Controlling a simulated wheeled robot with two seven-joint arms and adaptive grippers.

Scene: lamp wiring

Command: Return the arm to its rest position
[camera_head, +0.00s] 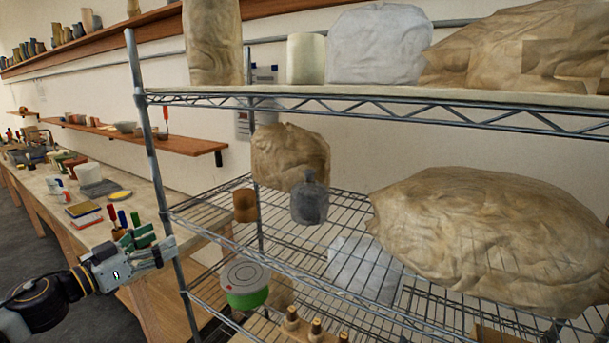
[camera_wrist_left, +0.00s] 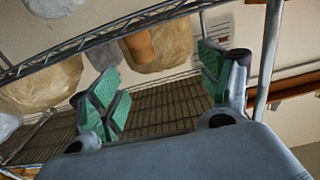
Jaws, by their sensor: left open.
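My left gripper (camera_head: 143,243) is at the lower left of the head view, at the left front post of the wire shelving rack (camera_head: 152,130). Its green-padded fingers point right and overlap the post in the picture; I cannot tell whether they touch it. In the left wrist view the two green fingers (camera_wrist_left: 160,85) stand wide apart with nothing between them. The rack's middle wire shelf shows beyond them. My left forearm comes in from the lower left corner. My right arm and gripper are not in view.
The middle shelf holds a brown pot (camera_head: 245,205), a dark grey jar (camera_head: 310,203) and wrapped clay (camera_head: 490,240). A green and grey round container (camera_head: 245,284) sits lower. A cluttered workbench (camera_head: 45,186) runs along the left, with grey floor (camera_head: 35,247) beside it.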

